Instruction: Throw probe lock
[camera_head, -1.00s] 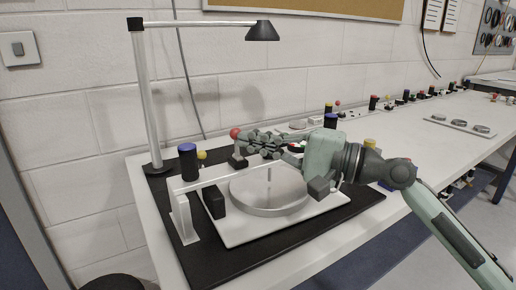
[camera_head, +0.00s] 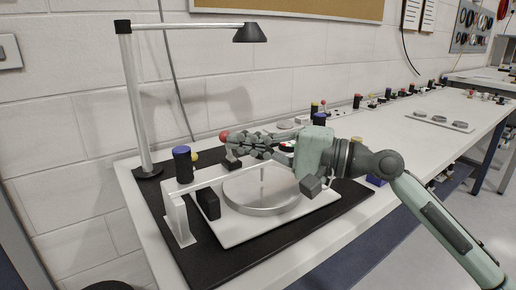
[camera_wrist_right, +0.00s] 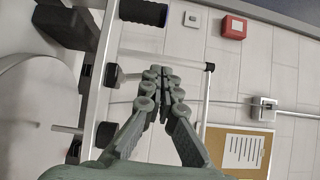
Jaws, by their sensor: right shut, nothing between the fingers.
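The mirror fixture has a white base plate (camera_head: 228,226), a round silver disc (camera_head: 262,192) with a thin upright pin, and a pale bar crossing behind it. A lever with a red ball knob (camera_head: 223,136) stands on a dark block behind the bar. I cannot tell for sure which part is the probe lock. My right gripper (camera_head: 236,142) is shut and empty, its fingertips beside the red knob; I cannot tell whether they touch. In the right wrist view its fingers (camera_wrist_right: 160,75) are closed together. My left gripper is not in view.
A blue-capped post (camera_head: 183,164), a yellow knob (camera_head: 195,157) and a black block (camera_head: 208,204) stand at the fixture's left. A lamp (camera_head: 140,100) rises behind it.

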